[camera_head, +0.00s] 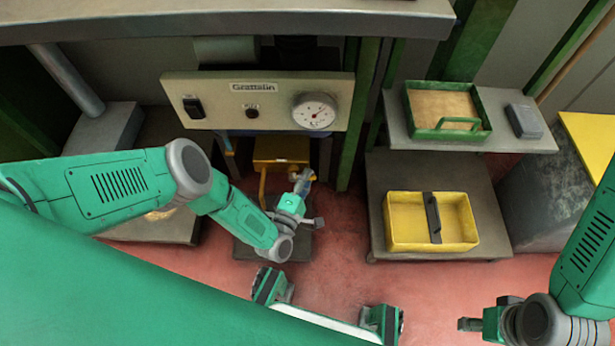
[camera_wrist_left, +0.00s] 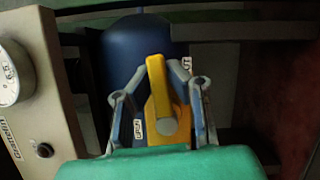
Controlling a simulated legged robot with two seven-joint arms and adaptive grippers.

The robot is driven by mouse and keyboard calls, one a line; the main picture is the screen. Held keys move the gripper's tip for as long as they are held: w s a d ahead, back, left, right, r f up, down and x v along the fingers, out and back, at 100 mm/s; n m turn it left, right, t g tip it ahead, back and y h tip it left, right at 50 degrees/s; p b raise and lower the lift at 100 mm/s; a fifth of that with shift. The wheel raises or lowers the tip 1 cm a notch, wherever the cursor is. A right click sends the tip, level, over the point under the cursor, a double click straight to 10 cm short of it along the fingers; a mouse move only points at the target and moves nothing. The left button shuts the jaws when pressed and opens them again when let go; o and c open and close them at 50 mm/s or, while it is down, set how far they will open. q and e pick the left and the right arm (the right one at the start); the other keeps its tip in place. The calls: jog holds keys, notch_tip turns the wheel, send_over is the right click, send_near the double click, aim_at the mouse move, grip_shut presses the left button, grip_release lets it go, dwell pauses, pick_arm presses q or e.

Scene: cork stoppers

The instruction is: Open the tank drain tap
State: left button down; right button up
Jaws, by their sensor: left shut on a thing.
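The drain tap has a yellow lever (camera_wrist_left: 157,82) with a round grey hub, in the middle of the left wrist view. Behind it is the dark blue tank (camera_wrist_left: 140,48). My left gripper (camera_wrist_left: 160,95) has a finger on each side of the lever and is shut on it. In the head view my left gripper (camera_head: 303,184) is low under the gauge panel, and it hides most of the tap. My right gripper (camera_head: 482,322) is at the lower right of the head view, away from the tap; its jaw opening is unclear.
A panel (camera_head: 220,97) with a dial gauge (camera_head: 314,111) hangs just above the left gripper. A yellow bracket (camera_head: 282,149) stands close by. To the right are a green tray (camera_head: 448,135) on a shelf and a yellow tote (camera_head: 402,243). Red floor (camera_head: 345,250) is clear between.

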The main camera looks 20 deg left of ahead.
pick_arm(q)
jog(key=n, duration=0.1)
jog(key=n+t, duration=0.1)
jog(key=n, duration=0.1)
jog(key=r+n, duration=0.1)
jog(key=shift+s+a+r+n+t+y, duration=0.1)
jog(key=shift+s+a+n+t+y, duration=0.05)
jog(key=shift+s+n+t+y, duration=0.2)
jog(key=shift+a+r+n+t+y, duration=0.1)
jog(key=shift+n+t+y, duration=0.1)
jog(key=shift+n, duration=0.35)
jog(key=shift+a+r+n+t+y, duration=0.1)
jog(key=shift+n+t, duration=0.05)
jog(key=shift+n, duration=0.35)
jog(key=c, duration=1.5)
grip_release()
jog(key=shift+c, duration=0.2)
jog(key=shift+a+r, duration=0.1)
jog(key=shift+w+r, duration=0.1)
jog(key=shift+w+r, duration=0.1)
jog(key=shift+r, duration=0.5)
notch_tip(320, 180, up, 8)
jog(key=shift+r, duration=0.25)
